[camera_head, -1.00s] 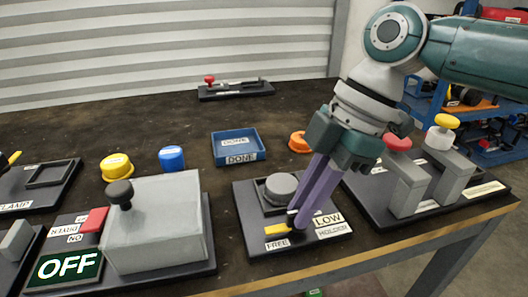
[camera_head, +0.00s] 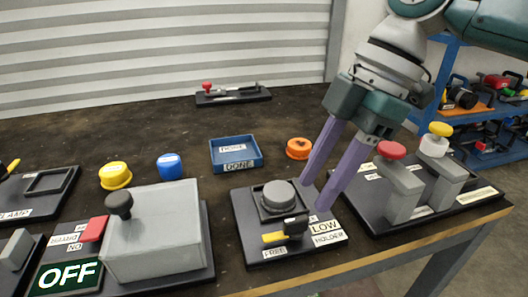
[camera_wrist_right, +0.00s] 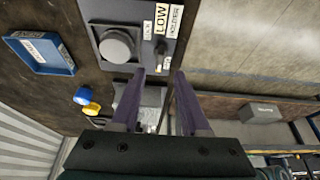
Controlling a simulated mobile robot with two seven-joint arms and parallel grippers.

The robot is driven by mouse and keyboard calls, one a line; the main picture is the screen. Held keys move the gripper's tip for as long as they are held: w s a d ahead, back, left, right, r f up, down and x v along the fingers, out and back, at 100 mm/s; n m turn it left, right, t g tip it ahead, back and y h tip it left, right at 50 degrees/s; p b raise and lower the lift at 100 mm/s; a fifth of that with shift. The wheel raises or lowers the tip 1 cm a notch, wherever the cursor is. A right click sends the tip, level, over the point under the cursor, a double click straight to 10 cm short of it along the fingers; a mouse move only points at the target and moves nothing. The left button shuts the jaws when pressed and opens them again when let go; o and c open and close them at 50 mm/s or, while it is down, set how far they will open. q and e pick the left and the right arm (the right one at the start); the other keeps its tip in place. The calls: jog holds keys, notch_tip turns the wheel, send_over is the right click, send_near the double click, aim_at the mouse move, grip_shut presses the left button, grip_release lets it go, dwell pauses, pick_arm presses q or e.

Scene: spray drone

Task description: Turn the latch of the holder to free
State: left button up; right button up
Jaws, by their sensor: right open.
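The holder (camera_head: 242,215) is a dark plate at the table's front with a round grey cap in a square seat (camera_head: 279,194). Its latch (camera_head: 274,237) has a yellow end pointing left, just above the FREE label (camera_head: 273,252), and a dark pivot part on the right. The LOW and HOLDER labels (camera_head: 325,226) are at the plate's right. My right gripper (camera_head: 315,195) is open and empty, its two purple fingers apart above the plate's right edge, clear of the latch. In the right wrist view the fingertips (camera_wrist_right: 160,75) are apart below the holder plate (camera_wrist_right: 92,12). My left gripper is out of view.
A grey box with a black knob (camera_head: 155,230) stands left of the holder. A stand with red and yellow knobs (camera_head: 405,190) is close on the right. A blue DONE tray (camera_head: 236,165) and an orange cap (camera_head: 298,148) lie behind. The table behind them is mostly clear.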

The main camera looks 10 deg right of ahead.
jog(key=v, duration=0.4)
jog(key=shift+d+r, duration=0.1)
jog(key=shift+r, duration=0.05)
jog(key=shift+s+p, duration=0.1)
jog(key=shift+p, duration=0.2)
